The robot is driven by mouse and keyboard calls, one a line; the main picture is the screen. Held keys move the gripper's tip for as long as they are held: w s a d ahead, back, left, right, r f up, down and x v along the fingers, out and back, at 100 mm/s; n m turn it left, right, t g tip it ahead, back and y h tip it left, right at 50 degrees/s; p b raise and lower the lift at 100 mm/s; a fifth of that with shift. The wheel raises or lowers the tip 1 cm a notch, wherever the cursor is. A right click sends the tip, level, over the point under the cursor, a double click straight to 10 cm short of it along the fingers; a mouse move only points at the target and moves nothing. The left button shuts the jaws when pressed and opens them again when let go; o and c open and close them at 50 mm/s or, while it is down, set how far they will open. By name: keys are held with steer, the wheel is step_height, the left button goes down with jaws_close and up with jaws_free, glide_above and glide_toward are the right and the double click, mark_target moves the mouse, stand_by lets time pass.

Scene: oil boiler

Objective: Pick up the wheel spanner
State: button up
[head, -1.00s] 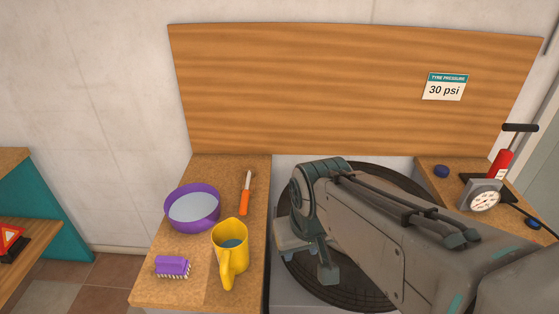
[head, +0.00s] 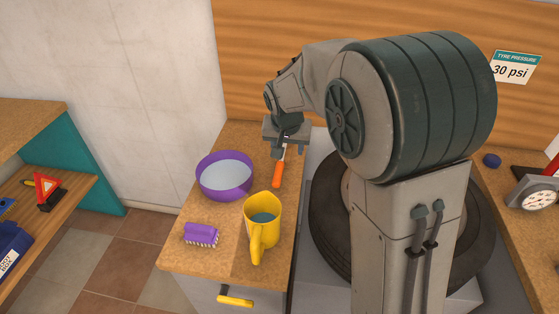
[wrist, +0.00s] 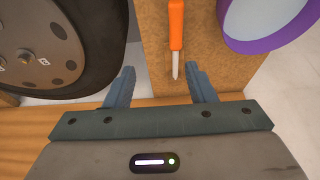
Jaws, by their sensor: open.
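My gripper (head: 287,140) is over the back of the left worktop, with its fingers pointing down. In the wrist view my gripper (wrist: 160,73) is open and empty. An orange-handled tool (head: 277,174) with a thin metal shank lies on the worktop beside the bowl. In the wrist view this orange-handled tool (wrist: 175,28) has its shank tip near the gap between my fingers, closer to the right finger; I cannot tell the height between them. No thing in view is plainly a wheel spanner, and I cannot tell if this tool is one.
The left worktop (head: 190,262) holds a purple bowl (head: 201,180), a yellow jug (head: 252,236) and a purple brush (head: 201,234). A tyred wheel (head: 328,225) lies to the right, partly behind my arm. A pressure gauge (head: 537,197) is on the right worktop. A shelf stands at left.

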step_height(320, 180, down, 2)
steer(key=w+a, duration=0.2)
steer(key=w, duration=0.1)
glide_above(279, 166)
steer(key=s, duration=0.3)
step_height(279, 166, down, 6)
steer(key=shift+w+d+f, duration=0.1)
steer(key=shift+d+f, duration=0.05)
steer(key=shift+f, duration=0.1)
steer(key=shift+p+x, duration=0.85)
steer(key=shift+x, duration=2.25)
steer(key=shift+w+a+r, duration=0.1)
steer(key=shift+w+a, duration=0.1)
steer(key=shift+a, duration=0.05)
jaws_close()
